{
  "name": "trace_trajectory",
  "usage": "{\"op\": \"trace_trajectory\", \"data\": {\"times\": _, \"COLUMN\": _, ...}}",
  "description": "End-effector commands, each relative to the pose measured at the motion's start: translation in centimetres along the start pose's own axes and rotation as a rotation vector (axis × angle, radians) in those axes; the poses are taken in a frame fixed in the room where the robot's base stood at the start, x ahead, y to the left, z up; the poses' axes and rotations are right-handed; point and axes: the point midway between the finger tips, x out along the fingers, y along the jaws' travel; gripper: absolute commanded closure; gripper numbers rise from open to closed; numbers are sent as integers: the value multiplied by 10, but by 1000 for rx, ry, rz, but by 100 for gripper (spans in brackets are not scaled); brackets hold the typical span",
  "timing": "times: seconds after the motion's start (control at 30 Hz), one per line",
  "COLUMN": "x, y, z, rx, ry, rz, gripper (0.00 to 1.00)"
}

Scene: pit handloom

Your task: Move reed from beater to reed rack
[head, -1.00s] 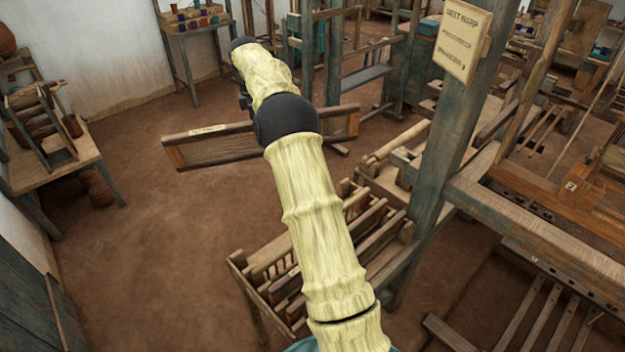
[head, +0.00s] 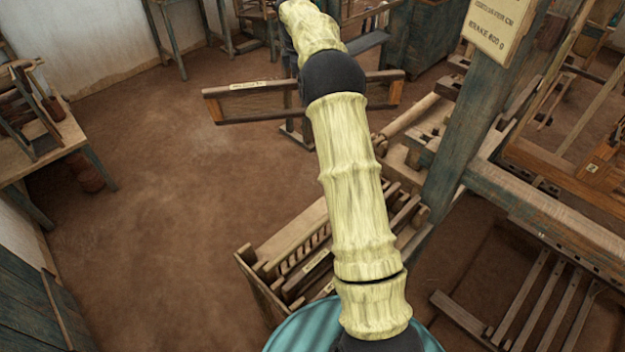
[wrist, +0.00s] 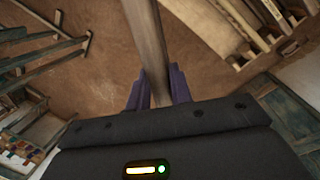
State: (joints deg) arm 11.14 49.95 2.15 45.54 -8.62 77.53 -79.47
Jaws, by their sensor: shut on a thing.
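The reed (head: 250,106) is a long, dark framed panel with lighter wooden end blocks and a small paper label. In the head view it is held in the air across the far side of my arm, which hides its middle. In the wrist view the reed (wrist: 149,42) shows edge-on as a brown bar between the purple fingers of my gripper (wrist: 157,88), which is shut on it. My arm hides the gripper in the head view. A slatted wooden rack (head: 262,292), seemingly the reed rack, stands low beside my arm, nearer than the reed. I cannot pick out the beater with certainty.
A loom post (head: 462,135) with a paper sign (head: 493,28) rises right of my arm. The loom's beams (head: 545,222) fill the right side. A wooden table (head: 45,150) stands at the left. The brown floor (head: 150,210) between is clear.

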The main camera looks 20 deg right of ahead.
Motion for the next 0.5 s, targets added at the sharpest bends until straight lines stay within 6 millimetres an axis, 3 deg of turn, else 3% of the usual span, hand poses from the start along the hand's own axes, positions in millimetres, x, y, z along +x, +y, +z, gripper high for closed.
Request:
{"op": "trace_trajectory", "data": {"times": 0.13, "x": 12, "y": -2, "z": 1, "rx": -18, "ry": 5, "rz": -4, "gripper": 100}}
{"op": "trace_trajectory", "data": {"times": 0.23, "x": 37, "y": -6, "z": 1, "rx": -60, "ry": 16, "rz": -13, "gripper": 100}}
{"op": "trace_trajectory", "data": {"times": 0.5, "x": 150, "y": -42, "z": 0, "rx": -284, "ry": 67, "rz": -46, "gripper": 100}}
